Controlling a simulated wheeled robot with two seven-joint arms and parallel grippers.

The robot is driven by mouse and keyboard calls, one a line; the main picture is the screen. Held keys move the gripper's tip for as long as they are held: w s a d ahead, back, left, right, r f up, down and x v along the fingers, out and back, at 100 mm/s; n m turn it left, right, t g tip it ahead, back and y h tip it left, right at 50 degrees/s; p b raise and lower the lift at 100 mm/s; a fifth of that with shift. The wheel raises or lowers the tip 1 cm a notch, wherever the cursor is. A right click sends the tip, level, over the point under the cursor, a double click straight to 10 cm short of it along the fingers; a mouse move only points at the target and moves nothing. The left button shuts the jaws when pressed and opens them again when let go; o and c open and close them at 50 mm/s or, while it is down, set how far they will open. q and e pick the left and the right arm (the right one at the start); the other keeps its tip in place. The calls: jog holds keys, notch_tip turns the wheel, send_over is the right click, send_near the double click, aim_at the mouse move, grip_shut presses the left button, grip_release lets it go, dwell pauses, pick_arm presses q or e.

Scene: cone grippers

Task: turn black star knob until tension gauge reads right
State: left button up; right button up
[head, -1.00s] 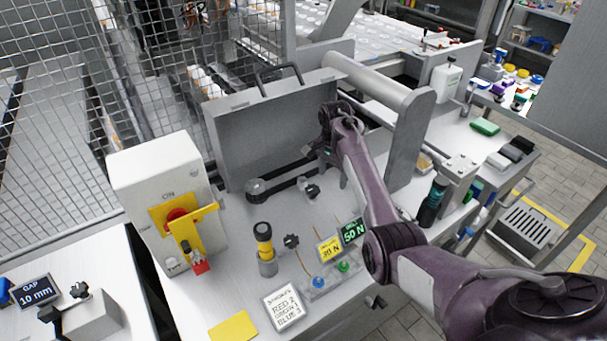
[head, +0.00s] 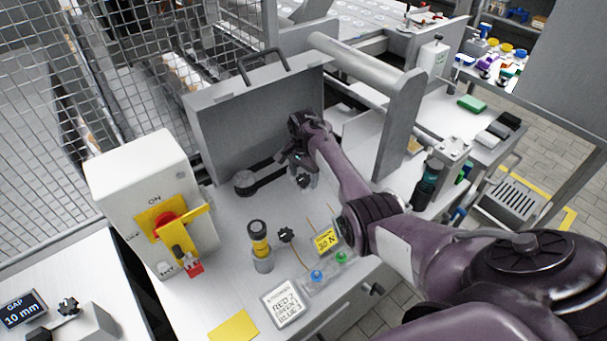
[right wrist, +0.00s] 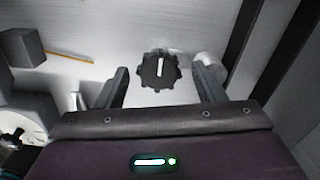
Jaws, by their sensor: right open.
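A black star knob (right wrist: 158,72) with a white line on its face lies between the fingers of my right gripper (right wrist: 160,82) in the right wrist view. The fingers are open, one on each side of the knob, with gaps showing. In the head view the right gripper (head: 304,172) is over this knob (head: 303,182) and partly covers it. A yellow display (head: 326,241) reads 30 N and stands near the front of the bench, beside my right arm. My left gripper is not in view.
A switch box (head: 150,190) with a yellow handle stands left. A grey panel (head: 255,125) rises behind the gripper. A GAP display (head: 23,310) reads 10 mm.

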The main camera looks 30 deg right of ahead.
jog(key=shift+s, duration=0.1)
jog(key=c, duration=1)
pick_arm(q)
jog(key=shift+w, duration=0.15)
